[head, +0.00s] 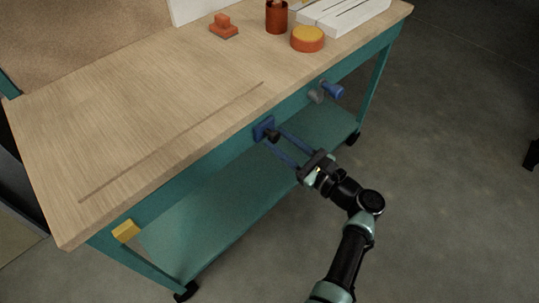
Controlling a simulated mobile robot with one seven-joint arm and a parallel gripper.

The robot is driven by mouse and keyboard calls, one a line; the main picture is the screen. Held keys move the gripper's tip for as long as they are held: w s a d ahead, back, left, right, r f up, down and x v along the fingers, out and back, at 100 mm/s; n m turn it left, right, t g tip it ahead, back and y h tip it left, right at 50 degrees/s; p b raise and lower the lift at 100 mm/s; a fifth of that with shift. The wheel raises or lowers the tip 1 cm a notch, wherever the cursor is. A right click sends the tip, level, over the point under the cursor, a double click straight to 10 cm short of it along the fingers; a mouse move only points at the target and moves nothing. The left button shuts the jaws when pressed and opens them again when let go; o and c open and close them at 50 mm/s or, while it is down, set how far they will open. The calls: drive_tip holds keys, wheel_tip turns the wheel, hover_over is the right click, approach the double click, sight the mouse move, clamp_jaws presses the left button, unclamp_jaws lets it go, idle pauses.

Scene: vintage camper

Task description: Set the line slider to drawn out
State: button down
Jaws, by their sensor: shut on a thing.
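The line slider appears to be the blue fitting on the bench's teal front rail. Its blue plate (262,127) sits against the rail, with a small dark knob (273,136) in front. Two parallel blue bars (283,155) reach out from the plate toward the lower right. A dark crosspiece (307,173) spans their outer ends. My gripper (317,167) is at this crosspiece, off the bench front, and is shut on the slider. Its fingertips blend with the dark crosspiece, so the exact contact is hard to see.
A blue knob (332,88) with a grey part sticks out farther right on the rail. A yellow block (126,231) is at the near left corner. The wooden top (130,120) holds an orange block, a cup, a round yellow-topped piece and white slats.

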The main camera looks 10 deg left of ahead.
drive_tip(key=shift+w+d, duration=0.45)
drive_tip(key=shift+w, duration=0.05)
drive_tip(key=c, duration=0.5)
unclamp_jaws()
drive_tip(key=shift+s, duration=0.1)
drive_tip(key=p+v, duration=0.1)
drive_tip(key=v, duration=1.1)
drive_tip(key=shift+s+d+p, duration=0.3)
drive_tip(key=shift+p, duration=0.1)
